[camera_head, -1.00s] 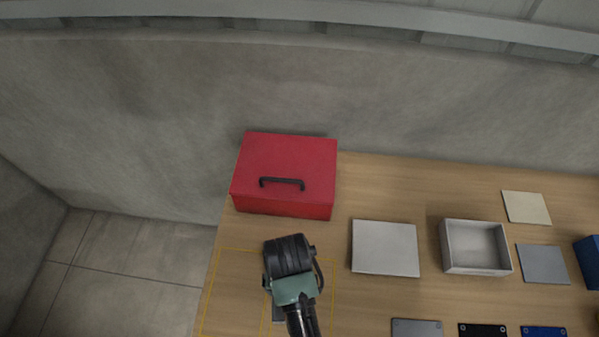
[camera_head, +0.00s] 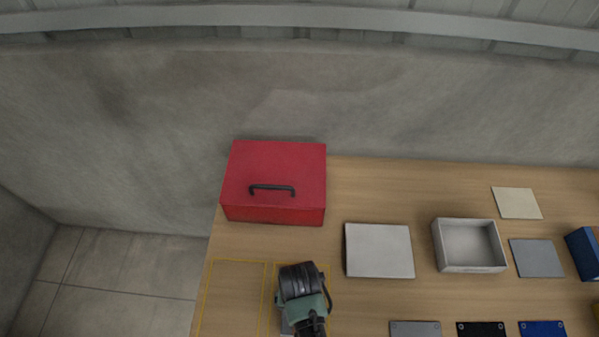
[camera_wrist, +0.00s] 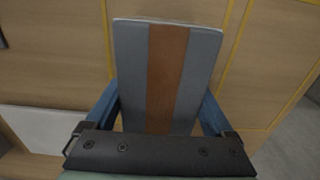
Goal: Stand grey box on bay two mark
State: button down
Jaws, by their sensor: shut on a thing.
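The grey box (camera_wrist: 205,70) has a brown stripe down its middle and fills the centre of the wrist view. My gripper (camera_wrist: 160,105) is shut on it, with a blue finger on each side. In the head view my wrist (camera_head: 300,282) hides most of the box; a small grey part (camera_head: 287,322) shows beside it. Yellow bay outlines (camera_head: 237,262) are on the table, and my wrist is over the right-hand one of the two in view. I cannot tell whether the box touches the table. No bay number is readable.
A red toolbox (camera_head: 275,172) with a black handle stands behind the bays. To the right are a flat pale panel (camera_head: 379,250), an open pale tray (camera_head: 467,268), a grey square (camera_head: 537,258), a cream square (camera_head: 517,203) and a blue object (camera_head: 582,252). The left bay is clear.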

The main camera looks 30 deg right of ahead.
jog(key=shift+f, duration=0.15)
grip_release()
notch_tip(320, 180, up, 12)
jog(key=shift+r, duration=0.2)
dwell(0.4)
jog(key=shift+w, duration=0.1)
